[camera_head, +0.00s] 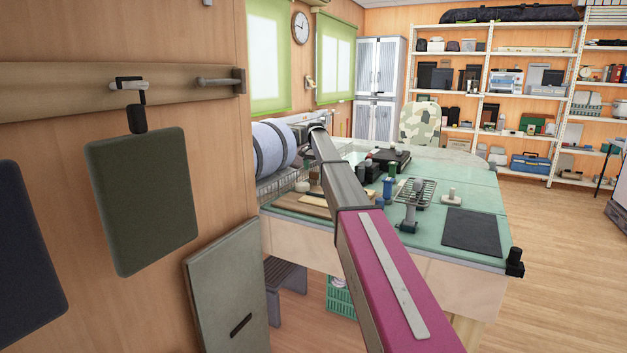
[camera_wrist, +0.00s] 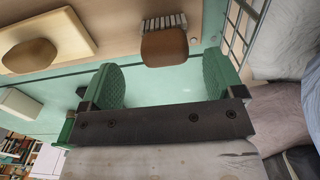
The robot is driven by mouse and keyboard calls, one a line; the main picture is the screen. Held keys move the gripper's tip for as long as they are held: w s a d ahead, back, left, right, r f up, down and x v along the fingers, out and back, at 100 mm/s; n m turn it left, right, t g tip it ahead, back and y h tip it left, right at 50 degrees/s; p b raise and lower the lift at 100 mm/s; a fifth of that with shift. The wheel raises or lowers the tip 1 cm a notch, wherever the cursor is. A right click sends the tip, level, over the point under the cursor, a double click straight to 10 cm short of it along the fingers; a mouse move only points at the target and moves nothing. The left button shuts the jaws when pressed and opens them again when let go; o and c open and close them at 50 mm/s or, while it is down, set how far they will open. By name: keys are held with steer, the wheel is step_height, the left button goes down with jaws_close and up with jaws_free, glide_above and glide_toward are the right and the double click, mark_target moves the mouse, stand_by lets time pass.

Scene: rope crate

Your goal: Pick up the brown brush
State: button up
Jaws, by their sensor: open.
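In the head view my arm reaches over the far left part of the green table (camera_head: 350,218). I cannot pick out the brush or the fingertips surely there.
A wooden board (camera_wrist: 75,40) with a brown rounded object (camera_wrist: 30,56) lies left of the brush in the wrist view. A wire rack (camera_wrist: 243,30) stands close on the right. In the head view, a mesh stand (camera_head: 414,196) and a dark mat (camera_head: 471,231) occupy the table's right.

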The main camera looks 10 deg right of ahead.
mark_target(314, 177)
steer(key=shift+a+f, duration=0.15)
steer(key=shift+f, duration=1.25)
steer(key=shift+a+f, duration=0.1)
steer(key=shift+f, duration=1.3)
steer(key=c, duration=1.1)
